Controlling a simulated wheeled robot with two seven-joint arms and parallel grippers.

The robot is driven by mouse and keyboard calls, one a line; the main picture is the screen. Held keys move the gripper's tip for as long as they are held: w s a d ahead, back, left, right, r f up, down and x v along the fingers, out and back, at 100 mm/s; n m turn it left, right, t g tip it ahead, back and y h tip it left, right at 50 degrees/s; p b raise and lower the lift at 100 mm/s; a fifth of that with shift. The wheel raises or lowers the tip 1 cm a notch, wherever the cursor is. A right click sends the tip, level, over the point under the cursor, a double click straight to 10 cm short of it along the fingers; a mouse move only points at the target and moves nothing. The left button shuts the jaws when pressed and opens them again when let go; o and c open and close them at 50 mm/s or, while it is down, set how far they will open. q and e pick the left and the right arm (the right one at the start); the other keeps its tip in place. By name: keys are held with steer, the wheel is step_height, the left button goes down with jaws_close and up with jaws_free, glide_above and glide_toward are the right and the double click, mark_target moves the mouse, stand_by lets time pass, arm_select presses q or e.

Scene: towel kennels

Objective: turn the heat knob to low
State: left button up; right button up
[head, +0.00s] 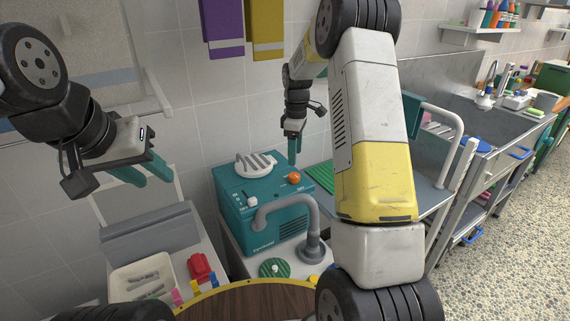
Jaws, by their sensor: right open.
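A teal machine (270,215) with a dark grille stands on a pale counter. An orange knob (293,178) is on the right of its sloped top. A small white knob (252,201) sits lower left, beside small white marks. The labels are too small to read, so I cannot tell which knob is heat or its setting. My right gripper (295,158) is open, with teal fingers pointing down just above the orange knob, apparently apart from it. My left gripper (148,177) is open and empty at the left, well away from the machine.
A grey bent hose (314,225) curves in front of the machine. A green striped disc (274,268), a red object (200,268) and a cream tray (142,278) lie nearby. Purple (222,28) and yellow (266,27) towels hang behind. A steel sink (500,105) is at the right.

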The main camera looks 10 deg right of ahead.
mark_target(294, 174)
step_height(294, 174, down, 9)
steer(key=shift+w+r, duration=0.1)
steer(key=shift+r, duration=0.05)
stand_by(0.4)
jaws_close()
